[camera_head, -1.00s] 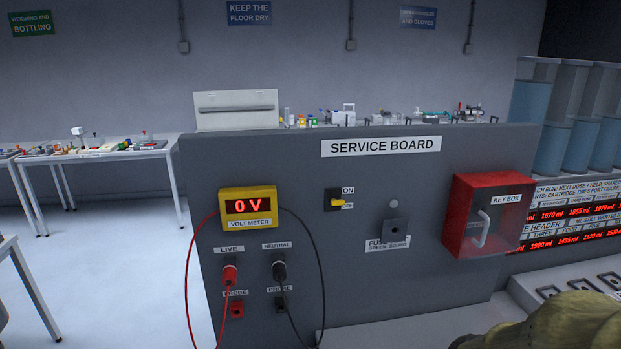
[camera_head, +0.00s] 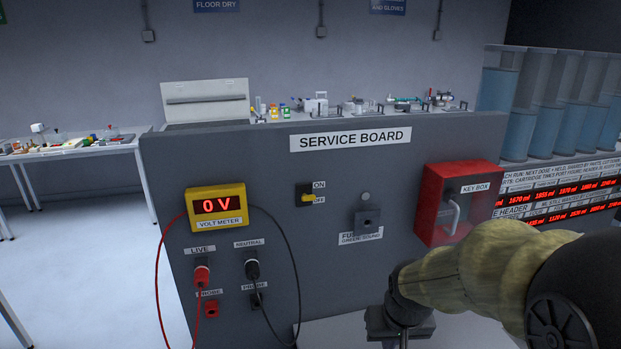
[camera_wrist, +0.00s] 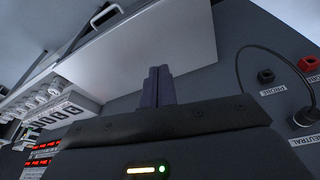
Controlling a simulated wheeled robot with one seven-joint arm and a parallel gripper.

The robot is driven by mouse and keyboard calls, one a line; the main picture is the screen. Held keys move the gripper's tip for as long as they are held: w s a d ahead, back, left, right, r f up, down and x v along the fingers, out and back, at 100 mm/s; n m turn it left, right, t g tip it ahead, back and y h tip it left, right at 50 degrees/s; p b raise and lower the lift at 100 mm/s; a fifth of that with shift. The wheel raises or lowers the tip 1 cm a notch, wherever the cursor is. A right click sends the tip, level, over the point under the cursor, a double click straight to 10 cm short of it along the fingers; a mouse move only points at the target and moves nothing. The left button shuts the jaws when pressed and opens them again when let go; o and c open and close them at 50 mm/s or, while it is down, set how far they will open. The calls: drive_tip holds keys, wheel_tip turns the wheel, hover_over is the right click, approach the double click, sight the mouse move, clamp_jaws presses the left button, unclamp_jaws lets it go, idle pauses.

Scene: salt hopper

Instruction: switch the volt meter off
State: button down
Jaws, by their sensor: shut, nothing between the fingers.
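The yellow volt meter (camera_head: 217,206) is on the left of the grey service board and shows a lit red "0 V". To its right is a black switch (camera_head: 303,188) with a yellow lever (camera_head: 308,198), beside ON and OFF labels. The lever sits low on its plate, closer to the OFF label; its exact setting is hard to tell. My gripper is low in front of the board, right of and below the switch, its fingertips not clear in the head view. In the wrist view its fingers (camera_wrist: 158,86) are together and empty.
A red plug (camera_head: 202,274) and a black plug (camera_head: 252,268) sit at LIVE and NEUTRAL, with looping leads. Right of the switch are a fuse fitting (camera_head: 367,219) and a red key box (camera_head: 433,234). A pale ledge lies below the board. Tables stand behind left.

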sight(310, 199)
drive_tip(key=w+a+r+n+t+p, duration=0.1)
drive_tip(key=w+a+r+p, duration=0.45)
drive_tip(key=w+r, duration=0.95)
drive_tip(key=w+a+r, duration=0.1)
drive_tip(key=a+r, duration=0.2)
drive_tip(key=r, duration=0.3)
drive_tip(key=w+a+r+n+p, duration=0.1)
drive_tip(key=a+r, duration=0.2)
drive_tip(key=r, duration=0.4)
drive_tip(key=w+a+r+y+p, duration=0.1)
drive_tip(key=a+r, duration=0.2)
drive_tip(key=r, duration=0.4)
drive_tip(key=shift+w+a+r+n+t, duration=0.2)
drive_tip(key=shift+w+a+n+t, duration=0.1)
drive_tip(key=shift+a+t, duration=0.1)
drive_tip(key=shift+w+f+p, duration=0.1)
drive_tip(key=shift+f+p, duration=0.05)
drive_tip(key=shift+p, duration=0.15)
